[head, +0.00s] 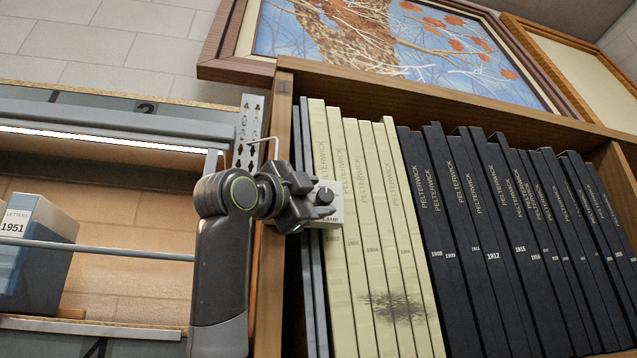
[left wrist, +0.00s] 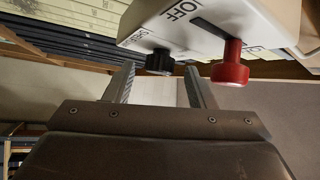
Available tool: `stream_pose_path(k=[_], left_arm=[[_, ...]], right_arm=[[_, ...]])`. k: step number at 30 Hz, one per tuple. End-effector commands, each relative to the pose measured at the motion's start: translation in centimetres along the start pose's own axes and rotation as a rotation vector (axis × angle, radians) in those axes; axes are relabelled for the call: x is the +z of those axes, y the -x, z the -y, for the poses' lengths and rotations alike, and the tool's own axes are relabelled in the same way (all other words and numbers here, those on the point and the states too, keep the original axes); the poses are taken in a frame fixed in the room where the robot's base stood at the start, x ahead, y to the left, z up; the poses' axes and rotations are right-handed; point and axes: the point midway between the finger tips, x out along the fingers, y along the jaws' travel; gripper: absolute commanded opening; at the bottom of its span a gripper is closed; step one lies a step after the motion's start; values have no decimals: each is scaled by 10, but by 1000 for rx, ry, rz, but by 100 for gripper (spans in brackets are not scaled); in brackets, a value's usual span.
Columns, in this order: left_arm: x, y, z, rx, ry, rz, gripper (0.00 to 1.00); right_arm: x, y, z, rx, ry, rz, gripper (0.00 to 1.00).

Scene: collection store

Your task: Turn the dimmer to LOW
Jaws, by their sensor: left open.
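A pale control box (head: 335,208) is at the shelf's left edge in the head view, with a dark round knob (head: 325,196) on its face. In the left wrist view the white box (left wrist: 211,22) carries a black ridged knob (left wrist: 158,61), which looks like the dimmer, and a red knob (left wrist: 231,66) by a dark slot near "OFF". Contact cannot be told. My right gripper is not in view.
Pale volumes (head: 363,230) and dark volumes (head: 480,240) fill the wooden bookcase (head: 400,104) right of the gripper. A framed picture (head: 300,35) lies above. A perforated metal strip (head: 248,130) stands near my wrist.

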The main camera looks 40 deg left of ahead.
Motion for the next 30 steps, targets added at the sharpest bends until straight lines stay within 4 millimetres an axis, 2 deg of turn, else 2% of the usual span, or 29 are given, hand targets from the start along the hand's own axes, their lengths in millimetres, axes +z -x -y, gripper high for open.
stream_pose_path(k=[4, 14, 24, 30], left_arm=[[0, -10, 0, 0, 0, 0, 50], [0, -11, -1, 0, 0, 0, 49], [0, -11, -1, 1, 0, 0, 6], [1, -11, -2, -11, 9, -1, 6]], right_arm=[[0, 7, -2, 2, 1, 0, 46], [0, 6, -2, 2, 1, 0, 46], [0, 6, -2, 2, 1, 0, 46], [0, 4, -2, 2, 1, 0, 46]])
